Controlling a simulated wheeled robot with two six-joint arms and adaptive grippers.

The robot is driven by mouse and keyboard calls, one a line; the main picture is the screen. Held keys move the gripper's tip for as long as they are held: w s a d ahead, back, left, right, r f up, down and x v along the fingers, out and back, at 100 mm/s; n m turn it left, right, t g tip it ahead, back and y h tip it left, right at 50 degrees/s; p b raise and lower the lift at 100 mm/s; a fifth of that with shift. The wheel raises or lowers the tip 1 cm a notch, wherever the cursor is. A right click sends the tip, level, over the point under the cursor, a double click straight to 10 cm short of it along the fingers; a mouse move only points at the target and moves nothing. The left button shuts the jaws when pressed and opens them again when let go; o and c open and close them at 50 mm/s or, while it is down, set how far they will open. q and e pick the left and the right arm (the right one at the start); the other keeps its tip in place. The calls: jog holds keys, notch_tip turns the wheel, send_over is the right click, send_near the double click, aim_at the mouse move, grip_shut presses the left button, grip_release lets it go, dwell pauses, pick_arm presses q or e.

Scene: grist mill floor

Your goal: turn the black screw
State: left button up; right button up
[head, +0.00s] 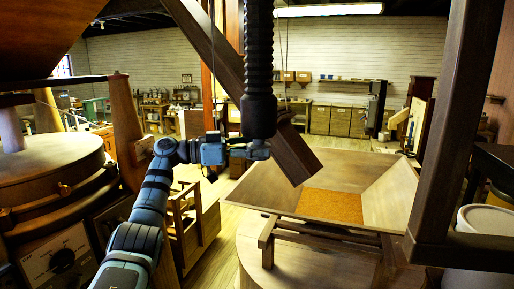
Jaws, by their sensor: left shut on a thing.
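The black screw (258,60) hangs upright from the top of the head view, with ribbed threads above and a thicker smooth block at its lower end. My left gripper (262,150) reaches in from the left at the screw's lower end and is shut on it. The fingertips are small and dark here, so the exact contact is hard to make out. My right gripper is not in view.
A slanted wooden beam (215,45) passes behind the screw, and its block end (292,155) is just right of my gripper. A wooden hopper (385,195) with orange grain (330,206) stands below right. A round wooden millstone casing (50,165) is at left. A dark post (455,120) stands at right.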

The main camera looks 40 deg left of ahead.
pick_arm(q)
jog(key=shift+r, duration=0.15)
jog(key=o, duration=1.1)
jog(key=shift+s, duration=0.1)
jog(key=shift+o, duration=0.3)
jog(key=shift+s+d, duration=0.15)
jog(key=shift+d, duration=0.1)
jog(key=shift+a, duration=0.1)
jog(key=shift+s+a, duration=0.15)
jog(key=shift+a, duration=0.15)
jog(key=v, duration=1.1)
jog(key=shift+s, duration=0.15)
